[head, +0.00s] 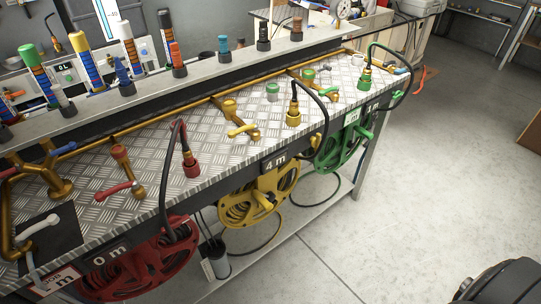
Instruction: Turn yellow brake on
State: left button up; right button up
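The yellow hose reel (235,207) hangs under the front edge of the workbench, below a black "4 m" label (275,162). A small dark part (268,200) shows on the reel; I cannot tell for sure whether it is the brake or how it is set. Above the reel, on the bench top, a brass valve has a yellow handle (242,130). A yellow hose fitting (293,118) with a black hose stands to its right. Neither of my grippers is in view.
A red reel (150,265) hangs to the left and a green reel (340,148) to the right. A lower shelf (275,240) runs beneath. Bottles and markers line the raised ledge (190,84). The concrete floor (430,190) at right is mostly clear.

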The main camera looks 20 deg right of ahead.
aim_at(316, 141)
jog(key=l+u, duration=0.1)
jog(key=u, duration=0.25)
jog(key=l+u, duration=0.25)
jog(key=l, duration=0.35)
jog(key=l+u, duration=0.2)
jog(key=l, duration=0.4)
jog(key=k+l+u, duration=0.25)
jog(key=l, duration=0.35)
jog(key=i, duration=0.1)
